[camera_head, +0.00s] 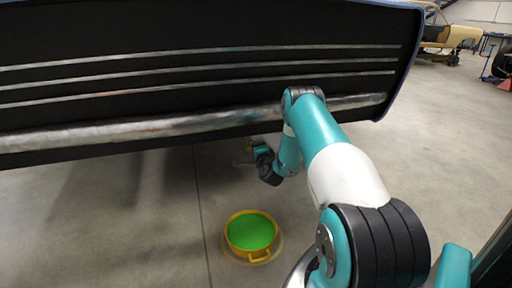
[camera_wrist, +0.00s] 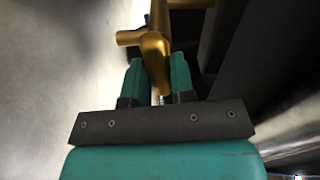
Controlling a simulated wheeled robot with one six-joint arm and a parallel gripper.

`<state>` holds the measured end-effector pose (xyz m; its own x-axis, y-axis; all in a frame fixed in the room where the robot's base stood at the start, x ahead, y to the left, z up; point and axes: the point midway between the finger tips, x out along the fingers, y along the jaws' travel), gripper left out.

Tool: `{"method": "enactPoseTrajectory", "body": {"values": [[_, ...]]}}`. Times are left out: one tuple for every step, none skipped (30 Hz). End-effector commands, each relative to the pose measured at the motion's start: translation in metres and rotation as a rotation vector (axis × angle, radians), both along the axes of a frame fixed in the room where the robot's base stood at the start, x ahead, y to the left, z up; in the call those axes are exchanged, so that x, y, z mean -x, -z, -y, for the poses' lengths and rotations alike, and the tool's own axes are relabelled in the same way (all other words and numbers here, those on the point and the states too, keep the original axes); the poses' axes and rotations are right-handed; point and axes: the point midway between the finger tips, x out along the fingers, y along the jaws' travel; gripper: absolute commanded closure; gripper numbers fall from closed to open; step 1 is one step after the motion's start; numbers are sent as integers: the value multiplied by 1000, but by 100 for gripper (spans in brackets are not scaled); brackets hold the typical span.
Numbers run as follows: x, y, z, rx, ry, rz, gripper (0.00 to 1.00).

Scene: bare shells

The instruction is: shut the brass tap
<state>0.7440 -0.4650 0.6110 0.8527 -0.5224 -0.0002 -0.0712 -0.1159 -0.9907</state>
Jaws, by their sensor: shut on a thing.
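The brass tap (camera_wrist: 152,14) fills the top middle of the wrist view, with a short stub sticking out to the left and a pipe at the upper right. A tapered brass lever (camera_wrist: 155,47) points down from it towards my gripper. My gripper (camera_wrist: 158,68) has its two teal fingers on either side of this lever and is shut on it. In the head view my gripper (camera_head: 257,150) is low, under the edge of the dark body. The tap is too small and hidden there to make out clearly.
A yellow round pan (camera_head: 231,244) with a green inside and a handle stands on the floor below. A large dark body with silver strips (camera_head: 200,122) overhangs my arm. Open concrete floor (camera_head: 450,140) lies to the right.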

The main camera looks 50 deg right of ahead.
Motion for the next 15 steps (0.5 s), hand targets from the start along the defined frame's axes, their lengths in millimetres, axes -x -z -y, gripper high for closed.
{"method": "enactPoseTrajectory", "body": {"values": [[0, -2, 1, -20, 3, 16, 100], [0, -2, 1, -33, 3, 24, 100], [0, -2, 1, -49, 3, 34, 100], [0, -2, 1, -60, 3, 41, 100], [0, -1, 2, -70, 3, 47, 100], [0, -1, 2, -82, 3, 54, 100], [0, -1, 2, -90, 3, 59, 100], [0, -1, 2, -96, 3, 63, 100], [0, -1, 2, -105, 3, 68, 100], [0, 0, 2, -110, 3, 71, 100], [0, 0, 2, -115, 3, 74, 100], [0, 0, 2, -119, 3, 77, 100], [1, 0, 2, -122, 3, 79, 100], [1, 0, 2, -124, 3, 80, 100], [1, 0, 2, -126, 3, 81, 100]]}}
